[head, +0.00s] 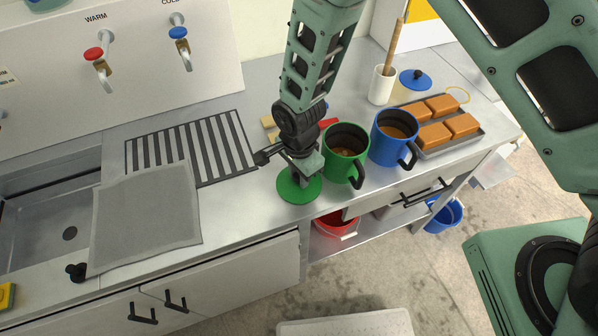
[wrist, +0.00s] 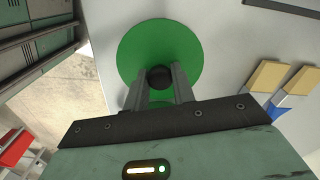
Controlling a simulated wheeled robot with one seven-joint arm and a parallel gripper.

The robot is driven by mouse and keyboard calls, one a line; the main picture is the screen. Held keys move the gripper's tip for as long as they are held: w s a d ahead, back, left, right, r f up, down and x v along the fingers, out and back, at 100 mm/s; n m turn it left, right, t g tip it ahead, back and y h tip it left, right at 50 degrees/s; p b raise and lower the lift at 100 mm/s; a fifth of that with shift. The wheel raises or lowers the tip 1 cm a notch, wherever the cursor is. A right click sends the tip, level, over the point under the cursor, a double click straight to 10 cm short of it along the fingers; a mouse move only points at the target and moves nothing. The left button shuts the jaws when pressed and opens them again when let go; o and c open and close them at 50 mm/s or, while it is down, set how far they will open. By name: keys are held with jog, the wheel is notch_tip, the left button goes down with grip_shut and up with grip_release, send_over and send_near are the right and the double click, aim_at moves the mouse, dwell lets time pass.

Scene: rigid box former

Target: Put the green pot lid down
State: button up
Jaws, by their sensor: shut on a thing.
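The green pot lid (head: 299,190) is a flat round disc at the counter's front edge, left of the green pot. In the wrist view the green lid (wrist: 186,50) fills the top middle, with a dark round knob (wrist: 159,77) at its centre. My gripper (wrist: 160,86) is shut on that knob, one finger on each side. In the head view my gripper (head: 300,172) is above the lid. The lid looks level, and I cannot tell whether it touches the counter. The green pot (head: 345,152) stands open, with dark contents.
A blue pot (head: 394,137) stands right of the green pot. A tray of loaves (head: 433,134), a blue lid (head: 415,79) and a white utensil holder (head: 381,85) are farther right. A striped drain grid (head: 190,147), a grey cloth (head: 147,217) and the sink (head: 45,225) are left.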

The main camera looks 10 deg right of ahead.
jog(key=shift+f, duration=0.1)
jog(key=shift+f, duration=0.1)
jog(key=o, duration=1)
notch_tip(320, 180, up, 12)
jog(key=f+b, duration=0.1)
jog(key=b, duration=0.2)
jog(key=s+d+r+n, duration=0.5)
jog(key=s+r+n, duration=0.1)
jog(key=s+n, duration=0.3)
jog(key=s+d+r+n, duration=0.5)
jog(key=s+r+n, duration=0.2)
jog(key=n, duration=0.3)
jog(key=shift+s+r+y, duration=0.3)
jog(key=shift+s, duration=0.6)
